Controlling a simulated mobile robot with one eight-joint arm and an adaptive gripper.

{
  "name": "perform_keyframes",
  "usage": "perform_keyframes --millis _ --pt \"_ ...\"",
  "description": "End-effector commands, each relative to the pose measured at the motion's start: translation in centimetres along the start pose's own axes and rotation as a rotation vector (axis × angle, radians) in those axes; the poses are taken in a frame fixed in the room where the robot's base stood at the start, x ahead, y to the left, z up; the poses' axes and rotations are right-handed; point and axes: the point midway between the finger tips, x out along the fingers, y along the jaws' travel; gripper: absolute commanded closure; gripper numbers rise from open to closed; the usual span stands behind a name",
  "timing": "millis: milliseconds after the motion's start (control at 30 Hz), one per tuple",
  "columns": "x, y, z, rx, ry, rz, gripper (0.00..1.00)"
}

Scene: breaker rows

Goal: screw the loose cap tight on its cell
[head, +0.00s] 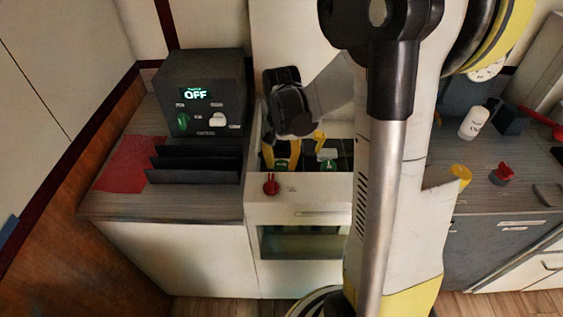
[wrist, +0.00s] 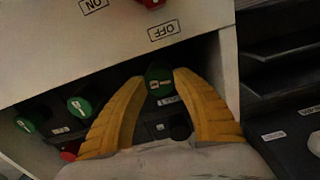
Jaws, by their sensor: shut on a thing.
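My gripper (wrist: 158,78) has its two yellow fingers on either side of a green cap (wrist: 159,84) with a pale mark and is shut on it, inside the dark bay of a white cabinet. In the head view my gripper (head: 281,163) reaches down into the bay behind the cabinet's front panel. Two more green caps, a middle one (wrist: 82,106) and an outer one (wrist: 28,122), stand in the same row in the wrist view. One green cap (head: 327,155) shows right of my gripper in the head view. The cells under the caps are mostly hidden.
The white panel (wrist: 120,40) with ON and OFF labels and a red knob (head: 270,185) borders the bay closely. Left are a black rack (head: 195,165), a red mat (head: 122,165) and a dark box (head: 203,90) reading OFF. A bottle (head: 474,123) stands on the right counter.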

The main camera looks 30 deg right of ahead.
Motion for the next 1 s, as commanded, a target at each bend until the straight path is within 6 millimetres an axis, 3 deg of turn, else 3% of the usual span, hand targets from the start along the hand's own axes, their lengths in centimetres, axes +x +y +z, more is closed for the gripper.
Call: perform_keyframes --millis 267,300,367,733,867,1000 --pt "0.0 0.0 0.0 0.063 0.0 0.0 0.91" --pt "0.0 0.0 0.0 0.063 0.0 0.0 0.52" --pt "0.0 0.0 0.0 0.063 0.0 0.0 0.39" --pt "-0.6 0.0 0.0 0.062 0.0 0.0 0.39" --pt "-2.6 0.0 0.1 0.062 0.0 0.0 0.39" --pt "-5.8 0.0 0.1 0.062 0.0 0.0 0.39"
